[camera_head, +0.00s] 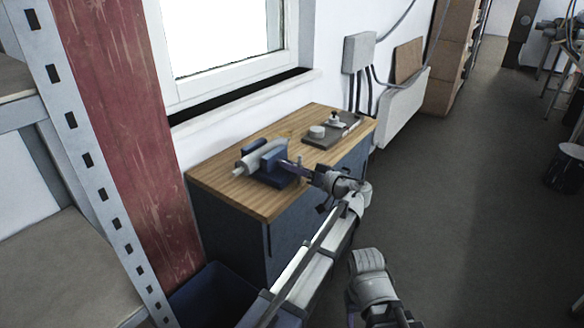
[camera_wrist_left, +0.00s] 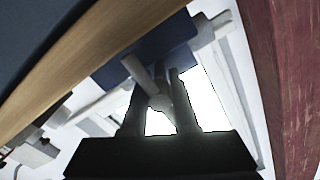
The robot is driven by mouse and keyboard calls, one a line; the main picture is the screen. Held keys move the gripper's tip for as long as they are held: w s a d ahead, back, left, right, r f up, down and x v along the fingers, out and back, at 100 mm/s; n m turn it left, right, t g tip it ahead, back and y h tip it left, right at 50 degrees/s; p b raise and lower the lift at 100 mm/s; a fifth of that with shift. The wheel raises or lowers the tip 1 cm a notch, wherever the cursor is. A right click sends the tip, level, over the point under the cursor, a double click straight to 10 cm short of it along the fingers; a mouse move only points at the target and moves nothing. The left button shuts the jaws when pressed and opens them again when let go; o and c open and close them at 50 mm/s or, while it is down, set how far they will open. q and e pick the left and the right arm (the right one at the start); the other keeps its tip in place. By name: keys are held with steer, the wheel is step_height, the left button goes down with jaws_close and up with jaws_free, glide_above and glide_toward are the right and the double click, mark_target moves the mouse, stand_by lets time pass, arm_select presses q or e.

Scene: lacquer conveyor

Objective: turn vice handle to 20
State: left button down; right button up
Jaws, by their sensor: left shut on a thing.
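The blue and grey vice (camera_head: 268,163) sits on the wooden top of a dark cabinet, near its front edge. In the left wrist view, the vice's blue body (camera_wrist_left: 165,55) is at the top middle. My left gripper (camera_head: 293,168) is at the vice's near right side. In the left wrist view, its dark fingers (camera_wrist_left: 160,88) are closed around the light vice handle (camera_wrist_left: 155,92). The fingers hide part of the handle, and no scale or number is readable.
A dark plate (camera_head: 333,131) with small round parts lies on the right of the wooden top (camera_head: 232,196). A red post (camera_head: 125,120) and a metal shelf (camera_head: 60,255) stand at left. A dark bin (camera_head: 205,295) is below. Open floor (camera_head: 450,190) lies at right.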

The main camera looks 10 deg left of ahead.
arm_select(q)
steer(key=shift+f+m, duration=0.1)
steer(key=shift+m, duration=0.4)
steer(key=c, duration=0.7)
jaws_free()
steer(key=shift+o, duration=0.2)
steer(key=shift+s+d, duration=0.1)
steer(key=shift+d, duration=0.05)
